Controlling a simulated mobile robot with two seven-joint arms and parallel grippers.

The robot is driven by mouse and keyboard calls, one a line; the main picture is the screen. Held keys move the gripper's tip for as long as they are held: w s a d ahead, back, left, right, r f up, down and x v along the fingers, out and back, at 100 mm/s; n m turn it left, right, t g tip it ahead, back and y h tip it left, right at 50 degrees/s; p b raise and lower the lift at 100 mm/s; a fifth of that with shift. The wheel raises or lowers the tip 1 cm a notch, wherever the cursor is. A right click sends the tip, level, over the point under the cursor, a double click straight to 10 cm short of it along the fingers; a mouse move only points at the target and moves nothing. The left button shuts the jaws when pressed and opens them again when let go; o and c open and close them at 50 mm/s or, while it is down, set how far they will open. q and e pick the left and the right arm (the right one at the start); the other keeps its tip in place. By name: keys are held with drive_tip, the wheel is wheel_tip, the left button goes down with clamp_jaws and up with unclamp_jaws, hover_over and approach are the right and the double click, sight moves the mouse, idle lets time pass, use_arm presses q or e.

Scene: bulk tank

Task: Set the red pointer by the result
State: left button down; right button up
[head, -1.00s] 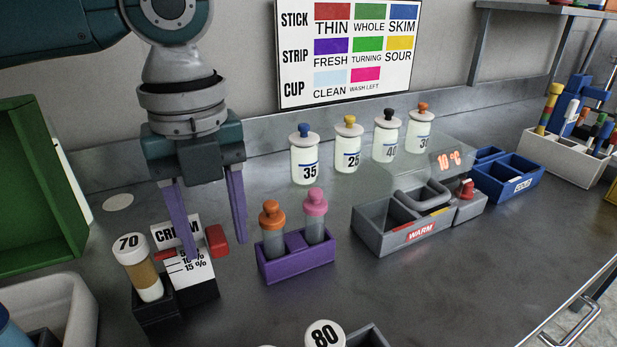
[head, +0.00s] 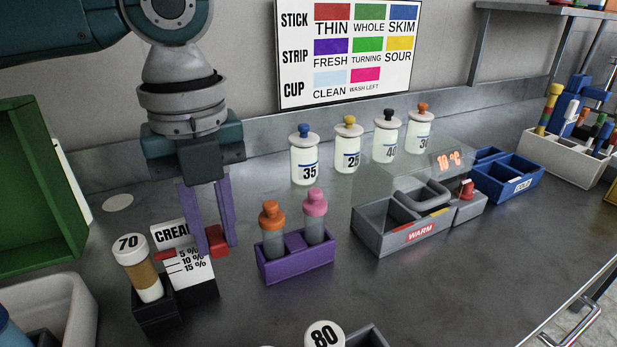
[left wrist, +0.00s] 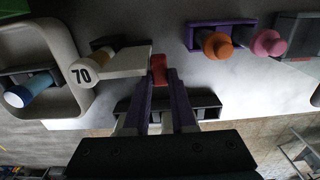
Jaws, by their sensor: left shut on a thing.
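The white CREAM card (head: 197,271), marked 5 %, 10 % and 15 %, stands upright on a dark base. The red pointer (head: 216,239) has its block at the card's right edge and a red tip at the left, about level with the 5 % line. My left gripper (head: 214,245) points down with its purple fingers closed on the red block. In the left wrist view the red pointer (left wrist: 158,68) shows between the fingertips (left wrist: 160,80). A tube capped 70 (head: 140,269), with a tan layer over white, stands left of the card. My right gripper is not in view.
A purple rack (head: 297,263) with orange- and pink-capped tubes stands right of the card. Beyond are the grey WARM box (head: 395,240), several numbered jars and the blue box (head: 508,184). A green bin (head: 38,190) is at left. The wall chart (head: 347,52) hangs behind.

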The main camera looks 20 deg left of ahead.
sight(216, 239)
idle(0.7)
use_arm(q)
wheel_tip(216, 239, down, 4)
drive_tip(key=shift+r+b, duration=0.1)
drive_tip(key=shift+b, duration=0.3)
drive_tip(key=c, duration=0.7)
unclamp_jaws()
drive_tip(key=shift+r, duration=0.1)
wheel_tip(216, 239, up, 10)
drive_tip(key=shift+f+p, duration=0.1)
drive_tip(key=shift+p, duration=0.5)
